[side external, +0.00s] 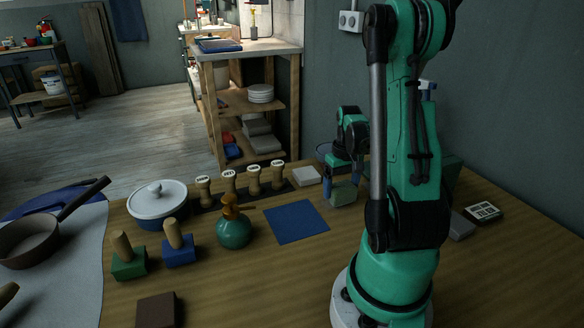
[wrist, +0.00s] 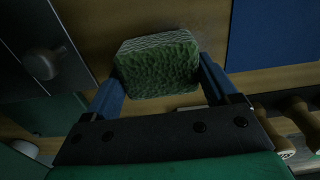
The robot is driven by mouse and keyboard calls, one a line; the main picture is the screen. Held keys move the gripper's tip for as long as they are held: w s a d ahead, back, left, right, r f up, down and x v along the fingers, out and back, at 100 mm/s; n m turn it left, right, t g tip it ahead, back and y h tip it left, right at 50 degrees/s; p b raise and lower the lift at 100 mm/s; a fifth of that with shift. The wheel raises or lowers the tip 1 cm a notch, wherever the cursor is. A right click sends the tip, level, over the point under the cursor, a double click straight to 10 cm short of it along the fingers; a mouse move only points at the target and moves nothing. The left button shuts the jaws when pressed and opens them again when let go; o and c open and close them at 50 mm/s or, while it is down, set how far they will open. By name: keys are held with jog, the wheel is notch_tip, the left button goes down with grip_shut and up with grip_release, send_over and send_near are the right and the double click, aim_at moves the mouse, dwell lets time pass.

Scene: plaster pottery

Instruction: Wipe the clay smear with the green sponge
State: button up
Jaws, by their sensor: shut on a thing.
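The green sponge (wrist: 158,65) sits between the two blue fingers of my gripper (wrist: 160,82) in the wrist view, and the fingers are shut on its sides. In the side view my gripper (side external: 342,190) is low over the wooden table, right of the blue mat. I cannot tell there whether the sponge touches the table, and it is hard to make out from the fingers. I cannot pick out the clay smear in either view; my gripper, arm or the sponge may hide it.
The flat blue mat (side external: 296,222) lies left of my gripper. A white block (side external: 307,175) and a row of wooden stamps (side external: 253,181) stand behind the mat. A green bottle (side external: 234,232) and a lidded pot (side external: 158,203) are further left. The table front of the mat is clear.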

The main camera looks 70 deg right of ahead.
jog(key=shift+s+d+r, duration=0.15)
jog(key=shift+s+d, duration=0.1)
jog(key=shift+s, duration=0.05)
jog(key=shift+r, duration=3.85)
jog(key=shift+w, duration=0.1)
jog(key=w+a+r+n, duration=0.3)
jog(key=w+a, duration=0.5)
jog(key=w, duration=0.1)
jog(key=w+a+r+n, duration=0.3)
jog(key=w+a, duration=0.4)
jog(key=w, duration=0.3)
jog(key=w+a+r+n, duration=0.2)
jog(key=a+n, duration=0.1)
jog(key=a, duration=0.8)
jog(key=shift+w+r, duration=0.15)
jog(key=shift+r, duration=0.1)
jog(key=shift+d, duration=0.1)
